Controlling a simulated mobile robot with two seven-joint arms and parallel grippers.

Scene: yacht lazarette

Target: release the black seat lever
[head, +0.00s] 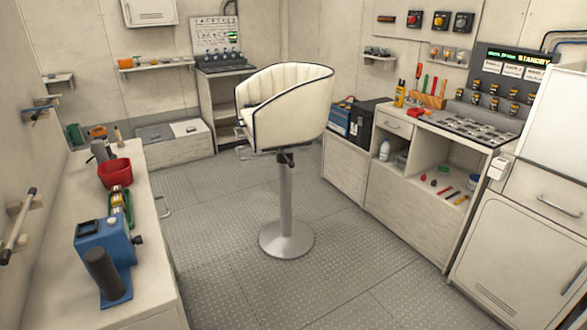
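A cream padded swivel seat (290,95) with dark piping stands mid-floor on a grey metal column (286,200) with a round base plate (286,240). The seat is turned partly away, with its curved back toward the right. A small black part that looks like the seat lever (286,158) shows under the seat at the top of the column. It is small, and its exact position is hard to tell. Neither of my grippers is in view, and nothing is seen touching the seat or the lever.
A left bench (75,255) carries a blue device (104,248) and a red bowl (115,173). A counter with a control panel (468,130) and open shelf runs along the right, beside a white cabinet (520,245). The diamond-plate floor (340,275) around the seat is clear.

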